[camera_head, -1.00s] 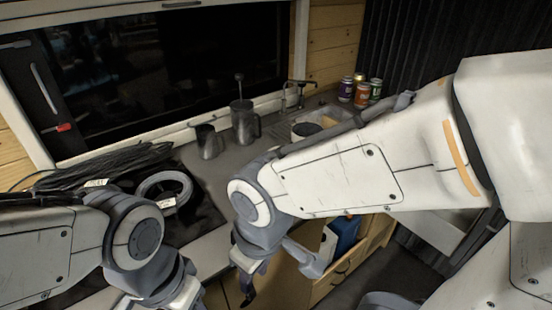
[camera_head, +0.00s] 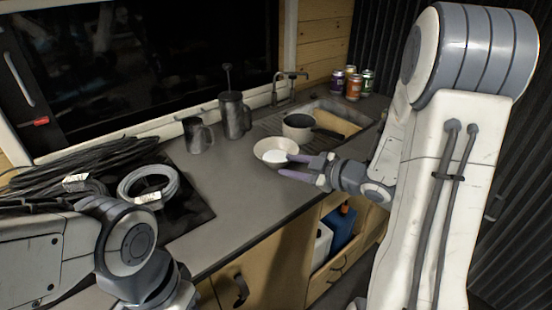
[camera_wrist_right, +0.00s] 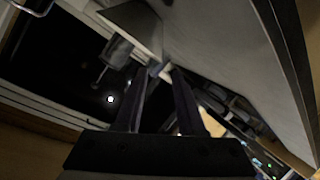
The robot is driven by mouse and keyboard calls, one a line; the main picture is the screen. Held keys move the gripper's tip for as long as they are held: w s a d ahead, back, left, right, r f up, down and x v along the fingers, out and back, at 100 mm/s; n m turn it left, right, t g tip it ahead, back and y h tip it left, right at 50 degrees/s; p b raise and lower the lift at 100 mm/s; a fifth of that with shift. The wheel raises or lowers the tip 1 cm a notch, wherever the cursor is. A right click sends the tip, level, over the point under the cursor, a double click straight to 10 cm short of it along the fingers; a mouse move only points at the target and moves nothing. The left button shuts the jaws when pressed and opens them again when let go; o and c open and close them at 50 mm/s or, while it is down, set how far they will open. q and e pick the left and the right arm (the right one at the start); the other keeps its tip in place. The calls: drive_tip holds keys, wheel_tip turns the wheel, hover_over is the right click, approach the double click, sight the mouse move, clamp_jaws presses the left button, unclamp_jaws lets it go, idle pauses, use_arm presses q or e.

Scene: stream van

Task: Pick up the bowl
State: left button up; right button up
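The bowl (camera_head: 268,147) is small and cream-coloured and stands upright on the grey counter, in front of a dark-handled pot. My right gripper (camera_head: 286,165) reaches in from the right at the bowl's near right side. Its two fingers are apart, one at the rim and the other lower and nearer the counter's front edge. I cannot tell whether they touch the bowl. In the right wrist view the fingers (camera_wrist_right: 158,80) also stand apart; that view is dark and I cannot make out the bowl surely. My left arm is at the lower left, its fingers out of view.
The pot (camera_head: 298,128) stands just behind the bowl, by the sink (camera_head: 340,118). A mug (camera_head: 197,136) and a French press (camera_head: 234,117) stand to the left. Several cans (camera_head: 353,86) are at the back. Coiled cables (camera_head: 150,184) lie at left. The counter's front middle is clear.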

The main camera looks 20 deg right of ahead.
sight(268, 161)
drive_tip(key=x, duration=0.9)
clamp_jaws()
idle(1.3)
